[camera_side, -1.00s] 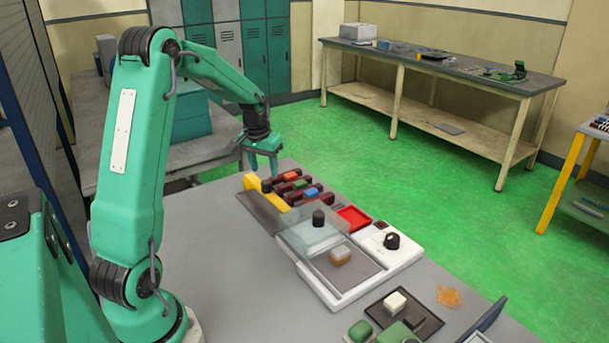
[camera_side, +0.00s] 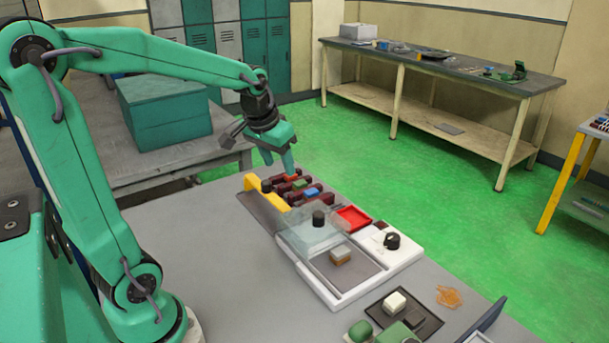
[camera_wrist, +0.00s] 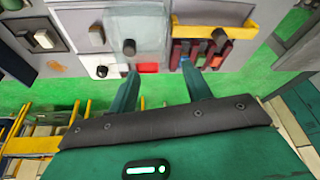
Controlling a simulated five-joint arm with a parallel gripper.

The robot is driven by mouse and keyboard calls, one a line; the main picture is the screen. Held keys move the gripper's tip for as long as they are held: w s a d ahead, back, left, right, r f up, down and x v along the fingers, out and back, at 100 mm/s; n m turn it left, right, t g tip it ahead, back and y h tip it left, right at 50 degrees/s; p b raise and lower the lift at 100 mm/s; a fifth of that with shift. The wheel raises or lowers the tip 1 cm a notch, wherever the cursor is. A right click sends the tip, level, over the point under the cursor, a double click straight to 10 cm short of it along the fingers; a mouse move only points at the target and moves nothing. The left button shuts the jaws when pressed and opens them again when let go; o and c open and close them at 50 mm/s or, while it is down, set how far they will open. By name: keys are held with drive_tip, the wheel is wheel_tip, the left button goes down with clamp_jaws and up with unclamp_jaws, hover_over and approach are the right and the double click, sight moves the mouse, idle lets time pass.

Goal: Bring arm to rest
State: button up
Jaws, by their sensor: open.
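My gripper (camera_side: 279,164) is open and empty, in the air at the far end of the grey workbench (camera_side: 205,240). Its fingers point downward, tilted, and in the side view they overlap the back of the rack of dark red holders (camera_side: 308,196). In the wrist view the two green fingers (camera_wrist: 160,70) are spread apart with nothing between them. My arm is bent at a high elbow at the left of the side view. Exact clearance from the rack cannot be told.
A dark tray (camera_side: 425,325) lies nearer. The bench's left part is clear.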

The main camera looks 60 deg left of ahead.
drive_tip(key=s+d+r+m+t+h, duration=0.1)
drive_tip(key=s+d+m+t, duration=0.1)
drive_tip(key=s+d, duration=0.9)
drive_tip(key=shift+s+d+r+m, duration=0.25)
drive_tip(key=shift+s+d+m, duration=0.1)
drive_tip(key=shift+s+m, duration=0.3)
